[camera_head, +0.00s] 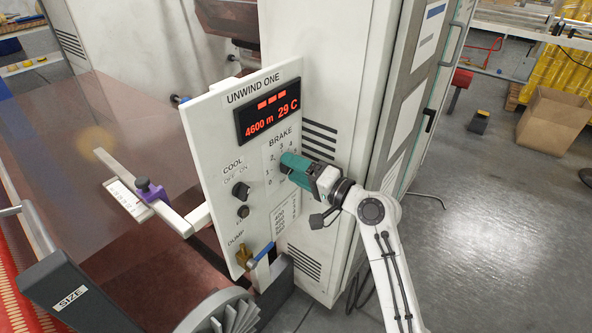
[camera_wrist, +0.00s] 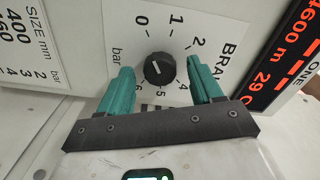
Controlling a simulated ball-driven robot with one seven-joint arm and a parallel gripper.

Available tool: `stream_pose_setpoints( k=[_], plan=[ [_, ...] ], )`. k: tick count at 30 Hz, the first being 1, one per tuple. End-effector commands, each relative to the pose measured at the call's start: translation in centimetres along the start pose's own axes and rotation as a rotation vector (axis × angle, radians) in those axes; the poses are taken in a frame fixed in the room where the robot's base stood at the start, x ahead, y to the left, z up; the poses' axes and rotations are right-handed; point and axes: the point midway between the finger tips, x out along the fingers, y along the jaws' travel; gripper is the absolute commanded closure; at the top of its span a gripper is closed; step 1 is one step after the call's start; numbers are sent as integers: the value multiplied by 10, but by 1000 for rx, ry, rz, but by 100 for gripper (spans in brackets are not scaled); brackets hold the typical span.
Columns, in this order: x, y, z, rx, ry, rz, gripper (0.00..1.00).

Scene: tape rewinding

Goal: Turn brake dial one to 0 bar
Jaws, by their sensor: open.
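The brake dial is a round black knob (camera_wrist: 158,69) on the white panel marked UNWIND ONE (camera_head: 213,130). The wrist view shows it ringed by printed numbers from 0 to 6, with "bar" beside them. A small pale mark shows on the knob's upper left, roughly toward the 0, but its exact reading is too small to tell. My gripper (camera_wrist: 158,72) has green fingers, open, one on each side of the knob, with gaps visible. In the head view my gripper (camera_head: 284,163) is at the BRAKE scale and hides the knob.
A red display (camera_head: 268,116) reading 4600 m and 29 C sits above the scale. A COOL switch (camera_head: 241,191) is to the left, and a brass DUMP valve with a blue handle (camera_head: 262,249) is below. A printed size table (camera_head: 286,212) is beneath the scale. A cabinet (camera_head: 330,70) stands behind.

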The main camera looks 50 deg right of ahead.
Motion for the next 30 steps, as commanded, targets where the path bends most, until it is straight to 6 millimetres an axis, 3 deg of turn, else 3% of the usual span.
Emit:
stream_pose_setpoints(
  k=[5,18,30],
  plan=[
    [-20,2,0,0,3,3,35],
    [-96,2,0,0,1,3,35],
    [-107,1,0,0,-1,1,35]
  ],
)
